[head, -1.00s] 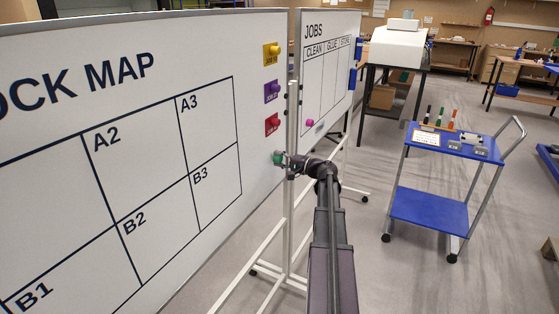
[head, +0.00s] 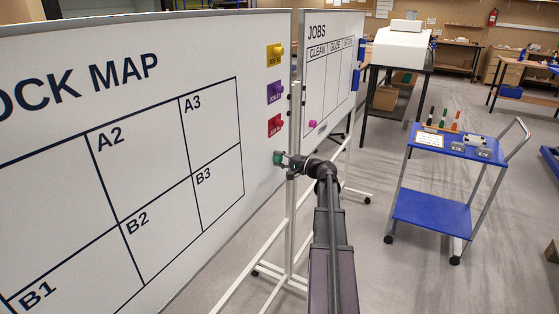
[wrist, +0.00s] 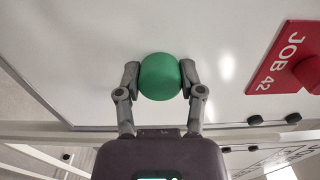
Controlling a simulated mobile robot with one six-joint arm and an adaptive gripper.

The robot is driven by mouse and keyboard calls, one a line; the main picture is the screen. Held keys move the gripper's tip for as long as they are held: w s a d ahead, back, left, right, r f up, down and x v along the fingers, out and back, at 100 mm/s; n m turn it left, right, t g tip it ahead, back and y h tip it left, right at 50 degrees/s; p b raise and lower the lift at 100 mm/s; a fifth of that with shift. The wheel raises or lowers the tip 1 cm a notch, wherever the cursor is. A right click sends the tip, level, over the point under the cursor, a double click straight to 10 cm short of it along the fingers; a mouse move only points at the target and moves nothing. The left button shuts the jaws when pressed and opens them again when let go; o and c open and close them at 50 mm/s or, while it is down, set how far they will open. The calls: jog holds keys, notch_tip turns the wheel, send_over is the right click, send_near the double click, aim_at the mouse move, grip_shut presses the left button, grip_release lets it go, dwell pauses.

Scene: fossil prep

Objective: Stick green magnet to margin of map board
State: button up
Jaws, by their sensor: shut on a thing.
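The green magnet (wrist: 160,77) is a round knob held between both fingertips of my gripper (wrist: 160,80) in the wrist view. In the head view the green magnet (head: 278,158) is at the right margin of the white map board (head: 140,225), just below the red card. My gripper (head: 283,159) reaches it from the right and is shut on it. The magnet is at or very near the board face; I cannot tell whether it touches. The map grid lies to the left of it.
Yellow (head: 275,55), purple (head: 274,92) and red (head: 274,125) job cards with knobs line the margin above. The jobs board (head: 330,75) with a pink magnet (head: 312,124) stands behind. A blue cart (head: 432,215) is at right, with open floor around it.

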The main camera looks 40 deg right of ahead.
jog(key=o, duration=0.9)
jog(key=shift+s, duration=0.1)
jog(key=shift+v, duration=3.45)
